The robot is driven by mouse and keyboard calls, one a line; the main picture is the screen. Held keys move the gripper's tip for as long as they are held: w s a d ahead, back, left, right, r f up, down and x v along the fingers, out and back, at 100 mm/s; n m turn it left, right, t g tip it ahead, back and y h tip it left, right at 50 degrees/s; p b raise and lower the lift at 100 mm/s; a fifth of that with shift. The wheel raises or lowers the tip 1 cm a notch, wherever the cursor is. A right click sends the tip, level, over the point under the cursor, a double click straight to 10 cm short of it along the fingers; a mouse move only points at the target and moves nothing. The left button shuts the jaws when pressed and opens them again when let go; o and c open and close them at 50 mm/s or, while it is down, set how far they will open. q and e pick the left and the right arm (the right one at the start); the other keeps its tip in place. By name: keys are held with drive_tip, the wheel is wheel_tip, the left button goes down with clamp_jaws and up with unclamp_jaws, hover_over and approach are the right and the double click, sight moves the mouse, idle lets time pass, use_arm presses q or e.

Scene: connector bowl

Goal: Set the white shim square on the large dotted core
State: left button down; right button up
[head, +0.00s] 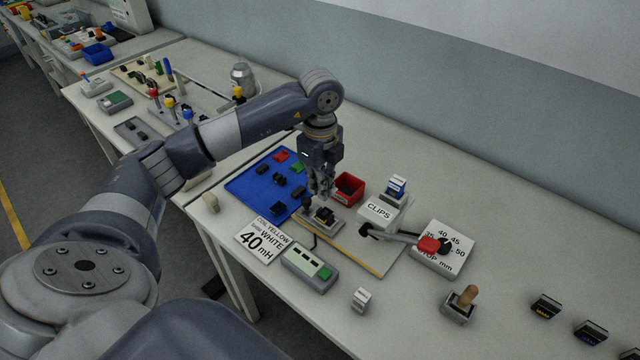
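My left gripper (319,194) points down over a small grey fixture (335,229) that holds a black and yellow part (325,215). Its fingertips are just above or at that part; contact cannot be told. Whether the fingers are open or hold something is too small to tell. Several dark cores, one of them here (279,180), lie on a blue mat (240,187) to the left. Dots on them cannot be made out, so I cannot pick out the large dotted core. I cannot identify the white shim for certain. My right gripper is out of view.
The table's right middle is mostly clear.

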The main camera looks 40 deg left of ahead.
use_arm(q)
drive_tip(key=shift+f, duration=0.3)
drive_tip(key=shift+f+b, duration=0.2)
drive_tip(key=shift+b, duration=0.1)
drive_tip(key=shift+f+b, duration=0.3)
drive_tip(key=shift+f, duration=0.15)
drive_tip(key=shift+f+b, duration=0.3)
drive_tip(key=shift+f, duration=0.5)
drive_tip(key=shift+f+b, duration=1.1)
drive_tip(key=shift+f, duration=0.2)
drive_tip(key=shift+f+b, duration=0.6)
drive_tip(key=shift+f, duration=0.3)
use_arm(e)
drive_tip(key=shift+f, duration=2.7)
